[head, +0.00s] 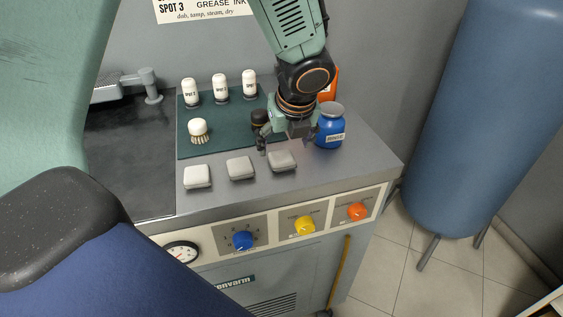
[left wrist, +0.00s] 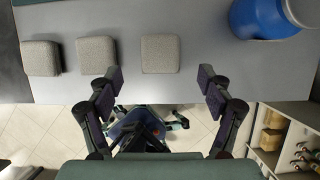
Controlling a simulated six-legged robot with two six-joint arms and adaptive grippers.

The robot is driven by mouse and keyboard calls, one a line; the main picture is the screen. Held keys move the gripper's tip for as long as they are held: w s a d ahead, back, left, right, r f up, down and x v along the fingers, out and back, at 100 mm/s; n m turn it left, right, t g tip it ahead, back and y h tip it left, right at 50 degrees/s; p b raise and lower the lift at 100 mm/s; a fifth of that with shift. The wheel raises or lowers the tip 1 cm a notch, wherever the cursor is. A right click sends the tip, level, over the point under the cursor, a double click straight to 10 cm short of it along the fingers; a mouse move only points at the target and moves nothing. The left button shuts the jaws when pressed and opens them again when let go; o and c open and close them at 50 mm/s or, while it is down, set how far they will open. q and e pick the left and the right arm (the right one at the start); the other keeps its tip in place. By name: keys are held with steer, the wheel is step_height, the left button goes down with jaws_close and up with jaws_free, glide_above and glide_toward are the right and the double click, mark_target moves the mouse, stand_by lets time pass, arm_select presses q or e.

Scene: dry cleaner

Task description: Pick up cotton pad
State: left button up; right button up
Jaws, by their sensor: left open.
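Three pale grey square pads lie in a row along the front of the grey worktop: a left pad (head: 197,177), a middle pad (head: 240,167) and a right pad (head: 282,160). They also show in the left wrist view, with the right pad (left wrist: 160,53) lined up between my fingers. My left gripper (head: 286,142) is open and empty, pointing down just behind and over the right pad. In the left wrist view its spread fingertips (left wrist: 160,78) stand either side of that pad's column, apart from it. My right gripper is not in view.
A blue jar (head: 330,131) stands close to the right of my gripper, an orange container (head: 331,82) behind it. A green mat (head: 226,133) holds three white bottles (head: 220,87), a brush (head: 198,129) and a dark item (head: 259,118). Knobs line the front panel.

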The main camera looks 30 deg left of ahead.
mark_target(282, 156)
arm_select(q)
steer(key=b+x, duration=0.2)
steer(key=x, duration=0.3)
steer(key=shift+w, duration=0.15)
steer(key=shift+c, duration=0.8)
steer(key=c, duration=0.8)
steer(key=shift+r, duration=0.1)
